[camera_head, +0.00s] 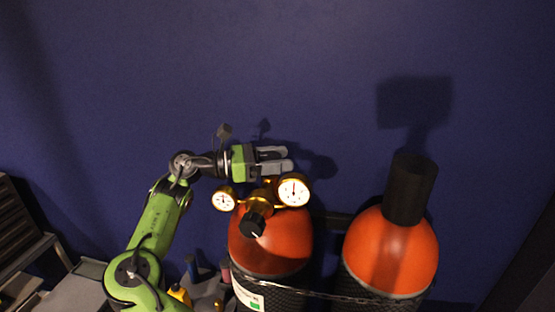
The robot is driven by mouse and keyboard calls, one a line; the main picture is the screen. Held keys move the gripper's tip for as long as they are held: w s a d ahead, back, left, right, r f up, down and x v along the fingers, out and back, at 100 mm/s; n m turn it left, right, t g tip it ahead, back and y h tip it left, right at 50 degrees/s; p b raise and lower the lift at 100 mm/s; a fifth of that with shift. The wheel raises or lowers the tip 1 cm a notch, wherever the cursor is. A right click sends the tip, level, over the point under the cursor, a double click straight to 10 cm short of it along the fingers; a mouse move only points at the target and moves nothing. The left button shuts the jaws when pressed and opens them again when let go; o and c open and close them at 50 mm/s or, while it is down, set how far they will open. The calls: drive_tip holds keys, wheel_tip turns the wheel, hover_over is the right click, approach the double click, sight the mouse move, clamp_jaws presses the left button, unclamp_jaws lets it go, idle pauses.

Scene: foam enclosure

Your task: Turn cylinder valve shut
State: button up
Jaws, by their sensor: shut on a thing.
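An orange gas cylinder (270,252) stands at the centre bottom, with a brass regulator (262,194) on top. The regulator carries two round gauges, a left one (223,199) and a right one (293,190), and a black knob (253,223) facing the camera. My gripper (288,159) comes in from the left, just above and behind the brass fittings, with its fingers pointing right. Its jaws are closed on the valve at the cylinder's top. The valve's handle itself is hidden or too small to make out between the fingers.
A second orange cylinder (391,250) with a black cap (411,188) stands to the right. A strap (330,294) runs across both cylinders. A dark blue wall (270,65) is close behind. Small items and a grey surface (75,285) lie at lower left.

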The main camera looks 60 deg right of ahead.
drive_tip(key=shift+s+m+g+y+p, duration=0.1)
drive_tip(key=shift+m+g+y+p, duration=0.4)
drive_tip(key=shift+m+g+y, duration=0.15)
drive_tip(key=m+g+y, duration=0.1)
drive_tip(key=m+y, duration=0.1)
drive_tip(key=y, duration=0.1)
drive_tip(key=m+g+y, duration=0.1)
drive_tip(key=y, duration=0.1)
drive_tip(key=shift+s+a+f+m+g, duration=0.1)
drive_tip(key=shift+a+f+m+g, duration=0.05)
drive_tip(key=shift+a+m+g, duration=0.15)
drive_tip(key=o, duration=1)
drive_tip(key=shift+o, duration=0.2)
